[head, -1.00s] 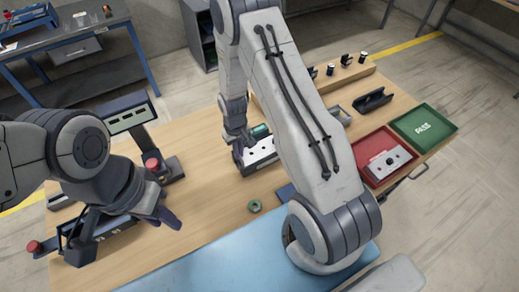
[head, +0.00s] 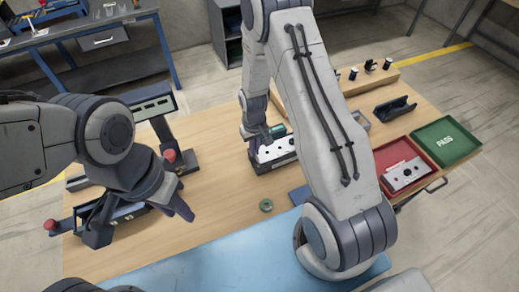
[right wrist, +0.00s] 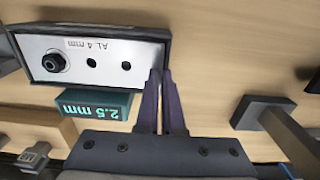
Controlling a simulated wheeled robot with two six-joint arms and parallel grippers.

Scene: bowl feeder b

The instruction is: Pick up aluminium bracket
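A pale aluminium bracket marked AL 4 mm (right wrist: 92,62), with holes and a black knob, lies in a dark holder (right wrist: 32,80); in the head view the bracket (head: 276,151) is at mid-table. My right gripper (right wrist: 161,72) has its purple fingers close together at the holder's corner, with a thin gap between them. I cannot tell whether the tips hold an edge. In the head view the right gripper (head: 256,142) is at the bracket's left end. A second bracket (head: 405,174) lies in the red tray (head: 381,157). My left gripper (head: 182,208) hangs over the table's left side, its fingertip gap unclear.
A teal block reading 2.5 mm (right wrist: 92,104) is beside the holder. A green PASS tray (head: 446,143) is at the right. A green ring (head: 266,205) lies in front, near the blue mat (head: 240,262). A dark stand with a red knob (head: 170,156) is at the left.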

